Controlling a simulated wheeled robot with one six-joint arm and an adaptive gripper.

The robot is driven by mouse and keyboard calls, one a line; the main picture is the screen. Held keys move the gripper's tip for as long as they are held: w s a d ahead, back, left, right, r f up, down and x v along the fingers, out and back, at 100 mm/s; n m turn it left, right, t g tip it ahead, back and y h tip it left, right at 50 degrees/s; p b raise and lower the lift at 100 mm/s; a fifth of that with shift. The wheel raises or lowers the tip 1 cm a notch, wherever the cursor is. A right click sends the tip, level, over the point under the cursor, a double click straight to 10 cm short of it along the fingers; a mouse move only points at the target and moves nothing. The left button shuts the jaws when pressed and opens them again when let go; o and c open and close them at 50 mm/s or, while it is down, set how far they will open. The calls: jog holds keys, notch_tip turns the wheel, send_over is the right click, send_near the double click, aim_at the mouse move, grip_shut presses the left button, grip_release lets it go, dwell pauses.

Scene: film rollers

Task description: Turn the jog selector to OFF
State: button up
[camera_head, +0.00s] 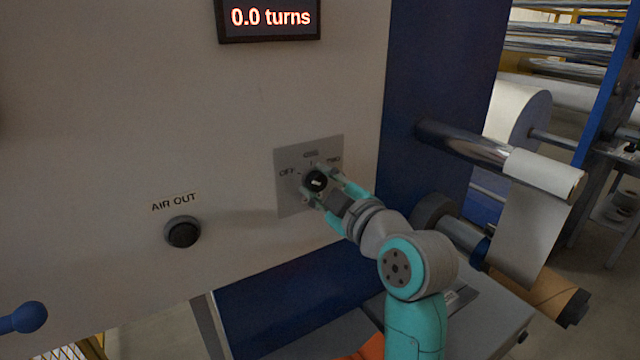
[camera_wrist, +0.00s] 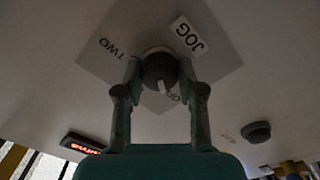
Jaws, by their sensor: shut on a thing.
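The jog selector is a round black knob (camera_head: 316,179) with a white pointer mark, on a grey plate (camera_head: 290,203) on the white panel. The plate reads OFF at left, another label at top and TWO at right. My gripper (camera_head: 318,185) is shut on the knob, one finger on each side. The wrist view shows the fingers of my gripper (camera_wrist: 160,85) around the knob (camera_wrist: 158,65). There the white pointer is aimed towards the partly hidden OFF lettering (camera_wrist: 175,97). Whether it lines up exactly I cannot tell. The JOG label (camera_wrist: 188,35) is clear of the fingers.
A dark AIR OUT button (camera_head: 183,232) sits left of the plate. A display (camera_head: 269,18) above reads 0.0 turns. A blue ball-ended handle (camera_head: 28,317) is at lower left. Metal rollers (camera_head: 465,143) with white film stand right of the blue panel edge.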

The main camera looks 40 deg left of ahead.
jog(key=o, duration=1.1)
jog(key=shift+o, duration=0.2)
jog(key=v, duration=1.2)
